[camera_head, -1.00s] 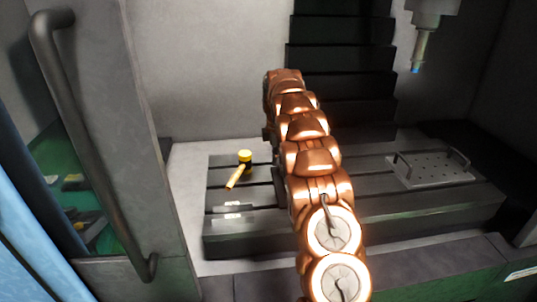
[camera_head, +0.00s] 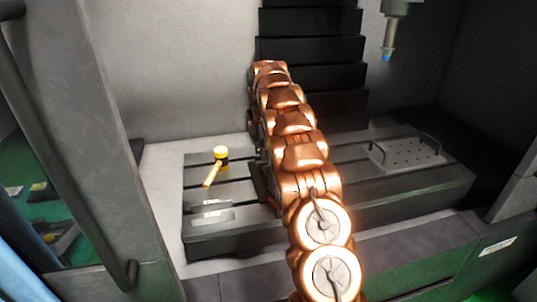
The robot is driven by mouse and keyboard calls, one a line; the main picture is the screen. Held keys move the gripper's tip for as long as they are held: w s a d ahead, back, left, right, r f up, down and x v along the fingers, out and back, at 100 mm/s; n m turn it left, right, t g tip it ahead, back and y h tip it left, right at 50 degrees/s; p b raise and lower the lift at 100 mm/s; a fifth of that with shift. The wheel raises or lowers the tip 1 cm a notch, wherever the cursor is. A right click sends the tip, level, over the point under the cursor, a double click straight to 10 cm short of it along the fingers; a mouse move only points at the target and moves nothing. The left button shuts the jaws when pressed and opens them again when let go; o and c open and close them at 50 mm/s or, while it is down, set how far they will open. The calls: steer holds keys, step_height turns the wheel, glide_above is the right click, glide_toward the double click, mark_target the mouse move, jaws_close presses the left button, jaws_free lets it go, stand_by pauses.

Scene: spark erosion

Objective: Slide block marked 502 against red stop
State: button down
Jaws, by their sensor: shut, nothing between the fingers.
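My copper-coloured arm (camera_head: 300,150) rises across the middle of the view and covers part of the slotted table (camera_head: 235,232). My gripper is hidden behind the arm links. A dark narrow shape (camera_head: 259,182) shows at the arm's left edge, and I cannot tell what it is. A tiny red patch beside the arm is too small to identify as the red stop. A small grey metal piece (camera_head: 212,215) with a bright top lies on the left front of the table. No 502 marking is readable, so I cannot tell whether this is the block.
A mallet (camera_head: 220,155) with a yellow and black head lies on the table's left. A perforated plate (camera_head: 408,154) with two handles is on the right. A spindle (camera_head: 388,40) hangs above. A door frame with a handle (camera_head: 120,255) stands at the left.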

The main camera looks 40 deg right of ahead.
steer(key=shift+s+d, duration=0.1)
steer(key=shift+d, duration=0.1)
steer(key=a, duration=0.1)
steer(key=w+a, duration=0.1)
steer(key=a+b, duration=0.1)
steer(key=a, duration=0.1)
steer(key=shift+w+a+r, duration=0.1)
steer(key=shift+w, duration=0.3)
steer(key=shift+w+r, duration=0.1)
steer(key=shift+r, duration=0.25)
step_height(320, 180, up, 9)
steer(key=p, duration=0.3)
steer(key=shift+s, duration=0.2)
